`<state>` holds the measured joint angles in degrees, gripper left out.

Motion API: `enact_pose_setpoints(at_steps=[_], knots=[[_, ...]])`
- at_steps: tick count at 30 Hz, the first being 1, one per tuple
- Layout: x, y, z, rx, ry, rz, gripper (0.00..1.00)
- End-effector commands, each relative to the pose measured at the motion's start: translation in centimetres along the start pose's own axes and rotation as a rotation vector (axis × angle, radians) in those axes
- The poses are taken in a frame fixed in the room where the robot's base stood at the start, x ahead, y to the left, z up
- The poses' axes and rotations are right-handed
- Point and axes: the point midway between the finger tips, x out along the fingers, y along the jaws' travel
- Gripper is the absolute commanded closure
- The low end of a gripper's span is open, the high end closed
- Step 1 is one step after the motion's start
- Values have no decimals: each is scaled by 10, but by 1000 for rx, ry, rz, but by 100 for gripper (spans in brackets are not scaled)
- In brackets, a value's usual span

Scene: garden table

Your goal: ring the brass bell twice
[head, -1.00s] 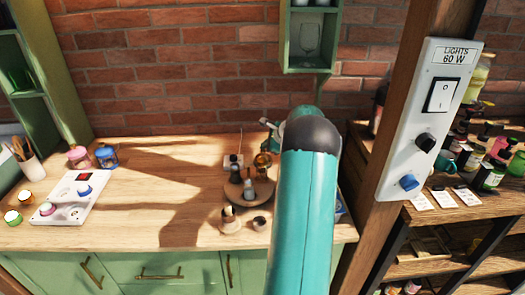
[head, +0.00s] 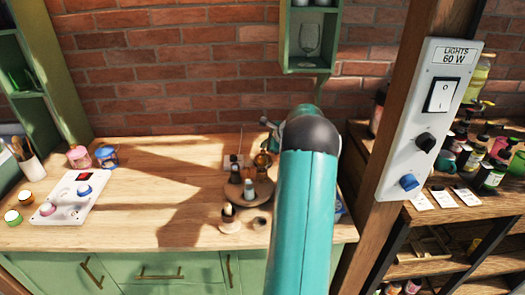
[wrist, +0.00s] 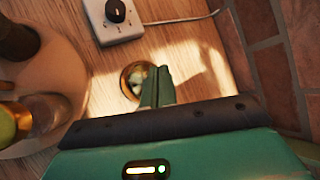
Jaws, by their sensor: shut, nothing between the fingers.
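The brass bell (wrist: 134,79) shows from above in the wrist view as a small round golden shape on the wooden worktop. My gripper (wrist: 158,83) is shut and empty. Its green fingers overlap the right part of the bell in the wrist view. I cannot tell whether they touch it or hang above it. In the head view a brass-coloured shape (head: 262,160), likely the bell, sits behind the round tray, just left of my arm. My teal arm hides most of my gripper in that view.
A round wooden tray (head: 262,201) with several bottles stands close to the bell. A white box with a black knob (wrist: 114,20) and its cable lie beside it. The brick wall (wrist: 265,60) is near. The middle left of the worktop (head: 150,220) is clear.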

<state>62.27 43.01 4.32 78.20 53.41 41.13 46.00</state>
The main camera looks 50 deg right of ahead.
Motion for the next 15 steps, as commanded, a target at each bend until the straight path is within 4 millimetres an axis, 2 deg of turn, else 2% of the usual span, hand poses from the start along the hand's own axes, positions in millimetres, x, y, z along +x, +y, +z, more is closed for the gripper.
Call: enact_pose_setpoints(at_steps=[11, 15], knots=[[-3, -3, 3, -1, -1, 0, 100], [-11, -9, 9, -2, -1, -1, 100]])
